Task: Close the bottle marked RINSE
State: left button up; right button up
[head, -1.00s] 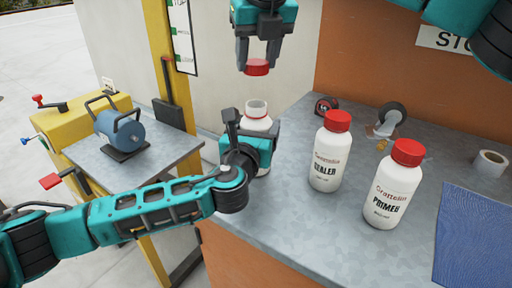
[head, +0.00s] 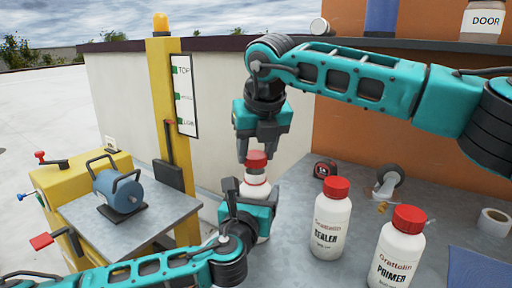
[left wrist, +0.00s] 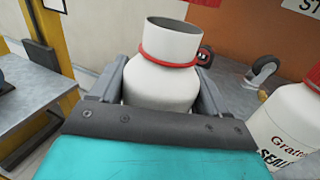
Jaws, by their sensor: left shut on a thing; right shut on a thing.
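A white bottle (head: 257,191) with a red neck ring stands upright, shut in my left gripper (head: 246,192). Its label is hidden in both views. In the left wrist view the fingers press both sides of this bottle (left wrist: 165,85), and its mouth is open with no cap on it. My right gripper (head: 258,147) is above, pointing down, shut on a red cap (head: 256,160). In the head view the cap is just over the bottle's neck and hides the mouth.
Capped bottles marked SEALER (head: 328,232) and PRIMER (head: 395,255) stand right of the held bottle. A tape measure (head: 325,169), a caster wheel (head: 389,180) and a tape roll (head: 494,221) lie behind. A yellow post (head: 163,100) and a blue-motored stand (head: 118,188) are left.

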aim_at(250, 156)
jog(key=shift+f, duration=0.1)
jog(key=shift+f, duration=0.8)
jog(key=shift+f, duration=0.55)
pick_arm(q)
grip_shut()
pick_arm(e)
jog(key=m, duration=0.1)
jog(key=m+h, duration=0.1)
jog(key=m, duration=0.1)
jog(key=m+h, duration=0.1)
jog(key=shift+a+m, duration=0.25)
jog(key=shift+m, duration=0.15)
jog(key=m, duration=0.2)
jog(key=m+h, duration=0.1)
jog(key=m, duration=0.1)
jog(key=shift+a+m+h, duration=0.1)
jog(key=shift+m+h, duration=0.2)
jog(key=m, duration=0.2)
jog(key=m+g+h, duration=0.1)
jog(key=m, duration=0.1)
jog(key=shift+w+a+f+m+g+h, duration=0.1)
jog(key=shift+w+m+g+h, duration=0.05)
jog(key=shift+m+g+h, duration=0.2)
jog(key=shift+m+g, duration=0.35)
jog(key=shift+m, duration=0.8)
